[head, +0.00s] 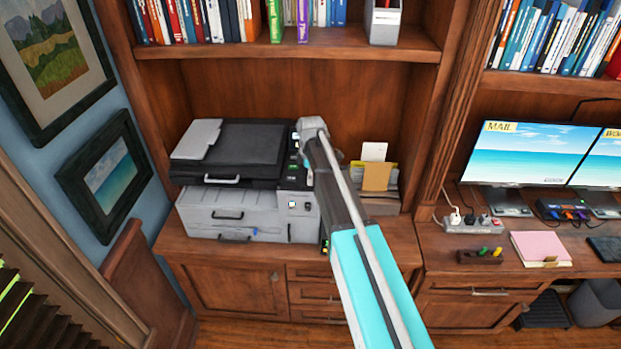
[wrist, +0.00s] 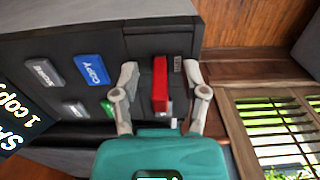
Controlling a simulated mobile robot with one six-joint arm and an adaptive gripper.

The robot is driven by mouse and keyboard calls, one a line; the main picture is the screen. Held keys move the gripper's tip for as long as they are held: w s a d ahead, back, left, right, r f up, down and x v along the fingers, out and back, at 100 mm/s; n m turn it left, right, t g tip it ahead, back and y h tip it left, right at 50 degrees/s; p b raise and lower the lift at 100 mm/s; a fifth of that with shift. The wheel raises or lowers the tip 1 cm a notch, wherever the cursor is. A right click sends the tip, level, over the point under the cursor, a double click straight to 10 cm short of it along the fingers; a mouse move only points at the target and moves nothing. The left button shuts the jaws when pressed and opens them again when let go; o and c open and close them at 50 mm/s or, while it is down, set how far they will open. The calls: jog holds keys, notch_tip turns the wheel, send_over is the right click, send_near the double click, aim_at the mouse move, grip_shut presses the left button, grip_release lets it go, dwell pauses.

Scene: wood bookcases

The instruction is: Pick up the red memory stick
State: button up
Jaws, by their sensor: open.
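The red memory stick (wrist: 160,85) stands out from the dark printer panel (wrist: 150,40) in the wrist view, upright in the picture. My gripper (wrist: 161,78) is open, with one finger on each side of the stick. Gaps show between the stick and both fingers. The lower end of the stick is close to the teal gripper body. In the head view, the printer (head: 235,212) stands on the wooden cabinet. The stick cannot be made out there, and my arm covers the printer's right side and hides the gripper's fingers.
On the panel are a blue Copy button (wrist: 91,69), a grey Scan button (wrist: 45,73) and a lit screen (wrist: 15,125). A paper holder (head: 378,180) stands right of the printer. A shelf of books (head: 200,20) is above. A power strip (head: 470,224) lies on the desk at right.

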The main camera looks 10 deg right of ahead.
grip_shut()
jog(key=shift+r, duration=0.15)
dwell(0.4)
notch_tip(320, 180, up, 3)
jog(key=p, duration=0.3)
jog(key=s+r+p, duration=0.9)
jog(key=s+p, duration=0.1)
jog(key=s, duration=0.4)
jog(key=shift+r, duration=0.35)
